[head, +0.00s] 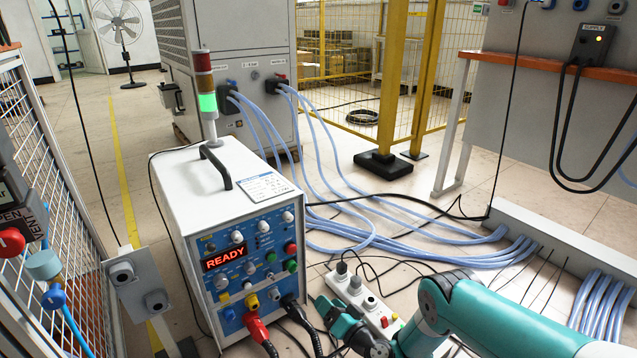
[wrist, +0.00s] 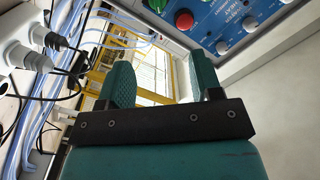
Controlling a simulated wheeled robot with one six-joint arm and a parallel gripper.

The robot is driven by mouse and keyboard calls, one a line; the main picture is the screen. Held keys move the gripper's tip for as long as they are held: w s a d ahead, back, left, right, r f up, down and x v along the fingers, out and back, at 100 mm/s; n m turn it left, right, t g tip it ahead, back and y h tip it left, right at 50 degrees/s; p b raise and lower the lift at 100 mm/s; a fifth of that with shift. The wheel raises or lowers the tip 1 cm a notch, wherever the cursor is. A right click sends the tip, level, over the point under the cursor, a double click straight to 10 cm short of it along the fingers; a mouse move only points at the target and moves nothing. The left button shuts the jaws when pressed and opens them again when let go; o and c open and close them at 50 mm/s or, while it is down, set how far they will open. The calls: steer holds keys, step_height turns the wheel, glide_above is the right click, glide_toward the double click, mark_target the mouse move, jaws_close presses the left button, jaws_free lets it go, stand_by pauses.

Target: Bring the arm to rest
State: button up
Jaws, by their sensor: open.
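My arm (head: 500,318) is teal and reaches in from the lower right of the head view. My gripper (head: 328,306) is low in front of the heater, close to the power strip. In the wrist view my gripper (wrist: 163,80) shows two teal ridged fingers set apart, with nothing between them. The induction heater (head: 180,220) is a white box with a blue front panel (head: 255,262). Its red display (head: 225,258) reads READY, and the green segment of its light tower is lit. Part of the panel (wrist: 240,28) also shows at the top right of the wrist view.
A power strip (head: 362,300) with plugs lies beside my gripper. Red and black cables (head: 257,330) hang from the heater's front. Blue hoses (head: 440,258) cross the floor to a cabinet (head: 245,50). A wire cage (head: 60,220) stands at left, a yellow fence (head: 345,60) behind.

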steer(key=w+a+r+n+g+y, duration=0.2)
steer(key=a+r+n+g, duration=0.1)
steer(key=r, duration=0.5)
steer(key=w+a+r+n+g+y, duration=0.1)
steer(key=a+r+n+g+y, duration=0.15)
steer(key=r, duration=0.65)
steer(key=s+a+r+n+g+h+p, duration=0.1)
steer(key=s+r+n+g, duration=0.15)
steer(key=r, duration=0.55)
steer(key=s+r+n+g+h+p, duration=0.1)
steer(key=s+r+n+g, duration=0.15)
steer(key=r, duration=0.55)
steer(key=s+d+r+g+h, duration=0.1)
steer(key=s+d+r+h, duration=0.15)
steer(key=s+r, duration=0.35)
steer(key=s+d+r+g+h, duration=0.2)
steer(key=s+d+r, duration=0.2)
steer(key=s, duration=0.5)
steer(key=s+d+r+m+g+h+p, duration=0.1)
steer(key=s+d+h, duration=0.1)
steer(key=s+d, duration=0.45)
steer(key=s+d+r+h+p, duration=0.15)
steer(key=s+d, duration=0.25)
steer(key=s, duration=0.5)
step_height(320, 180, up, 38)
steer(key=p, duration=3.7)
steer(key=shift+h, duration=0.35)
steer(key=shift+d+f, duration=0.1)
